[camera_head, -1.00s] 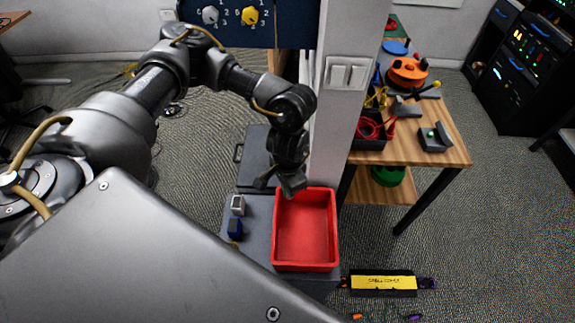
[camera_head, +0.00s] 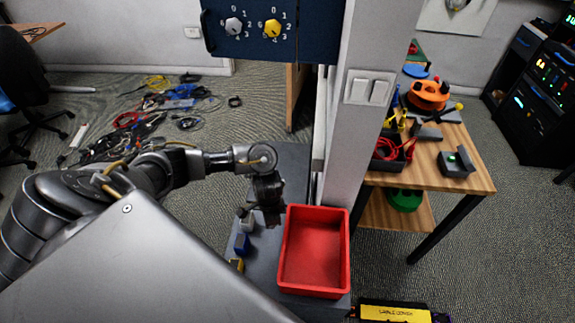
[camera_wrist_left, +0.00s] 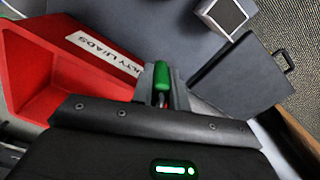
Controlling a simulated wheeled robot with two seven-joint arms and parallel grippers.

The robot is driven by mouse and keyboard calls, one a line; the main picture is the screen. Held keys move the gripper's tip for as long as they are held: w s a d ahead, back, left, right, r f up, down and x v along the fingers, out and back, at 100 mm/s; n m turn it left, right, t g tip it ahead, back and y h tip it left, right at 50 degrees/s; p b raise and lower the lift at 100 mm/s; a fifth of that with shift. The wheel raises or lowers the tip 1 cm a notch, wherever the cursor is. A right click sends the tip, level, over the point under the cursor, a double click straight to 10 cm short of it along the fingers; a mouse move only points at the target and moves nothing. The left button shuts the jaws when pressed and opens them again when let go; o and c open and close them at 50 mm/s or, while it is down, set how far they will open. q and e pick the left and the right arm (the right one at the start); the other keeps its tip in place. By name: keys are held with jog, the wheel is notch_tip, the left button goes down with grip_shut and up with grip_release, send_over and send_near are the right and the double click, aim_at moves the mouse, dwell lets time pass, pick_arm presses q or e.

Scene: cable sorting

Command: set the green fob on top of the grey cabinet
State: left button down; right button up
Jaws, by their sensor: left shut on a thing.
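The green fob (camera_wrist_left: 162,76) shows in the left wrist view between the fingers of my left gripper, which is shut on it. In the head view, my left gripper (camera_head: 271,216) points down over the grey cabinet (camera_head: 262,272), just left of the red bin's back left corner. The fob is hidden in the head view. The cabinet's grey top also shows in the left wrist view (camera_wrist_left: 150,20). I cannot tell how high the fob is above it. My right gripper is not in view.
The red bin (camera_head: 349,255), labelled "FAULTY LEADS", stands on the cabinet. A dark flat panel with a handle (camera_wrist_left: 240,75) is behind. A white post (camera_head: 364,120) stands close to the right.

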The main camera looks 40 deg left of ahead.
pick_arm(q)
jog(key=b, duration=0.3)
send_over(273, 239)
notch_tip(273, 239, down, 5)
jog(key=shift+a+f, duration=0.1)
jog(key=shift+f, duration=0.05)
jog(key=shift+f+b, duration=0.5)
jog(key=shift+f, duration=1.85)
jog(key=shift+f, duration=0.1)
jog(key=c, duration=1.4)
grip_release()
notch_tip(273, 239, up, 12)
jog(key=p, duration=0.5)
